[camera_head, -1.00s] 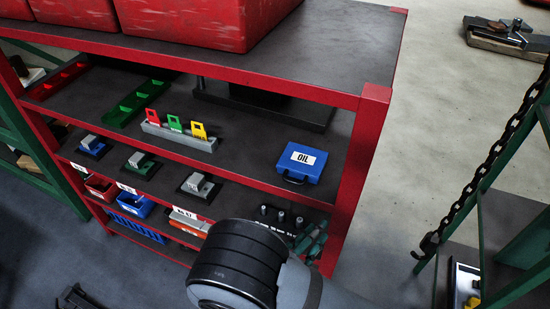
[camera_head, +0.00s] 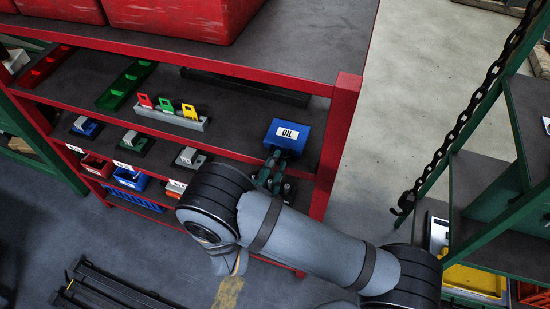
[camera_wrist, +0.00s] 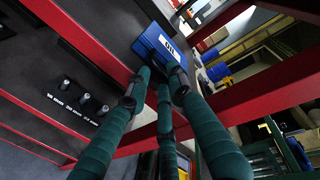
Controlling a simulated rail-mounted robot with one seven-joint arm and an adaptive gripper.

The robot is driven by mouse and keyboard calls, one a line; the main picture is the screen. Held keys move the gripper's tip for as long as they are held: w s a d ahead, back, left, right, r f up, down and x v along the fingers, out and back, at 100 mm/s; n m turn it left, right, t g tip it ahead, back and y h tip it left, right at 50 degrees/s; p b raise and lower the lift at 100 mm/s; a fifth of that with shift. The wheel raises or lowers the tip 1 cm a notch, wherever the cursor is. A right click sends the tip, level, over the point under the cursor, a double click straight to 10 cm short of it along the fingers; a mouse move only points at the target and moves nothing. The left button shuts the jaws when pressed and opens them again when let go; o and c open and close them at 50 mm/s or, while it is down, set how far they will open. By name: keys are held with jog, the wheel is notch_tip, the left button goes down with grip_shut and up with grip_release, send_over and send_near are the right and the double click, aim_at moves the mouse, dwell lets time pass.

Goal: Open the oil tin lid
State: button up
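The oil tin (camera_head: 298,130) is a blue box with a white OIL label on its lid. It sits on the right end of the red rack's upper inner shelf, and the lid looks shut. It also shows at the top of the wrist view (camera_wrist: 150,50). My gripper (camera_head: 277,157) has green fingers and is at the tin's front edge. In the wrist view, its fingertips (camera_wrist: 162,77) are spread apart just short of the tin's front, with nothing seen between them. The fingers hide the tin's front handle; whether they touch it I cannot tell.
The rack's red corner post (camera_head: 336,130) stands close to the right of the tin. A grey holder (camera_head: 170,118) with red, green and yellow tags lies to its left. The rack top (camera_head: 310,45) overhangs the shelf. A hanging chain (camera_head: 480,105) is at right.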

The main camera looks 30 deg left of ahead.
jog(key=shift+w+a+f, duration=0.1)
jog(key=shift+w+a, duration=0.05)
jog(key=shift+w, duration=0.25)
jog(key=shift+c, duration=0.2)
grip_shut()
dwell(0.4)
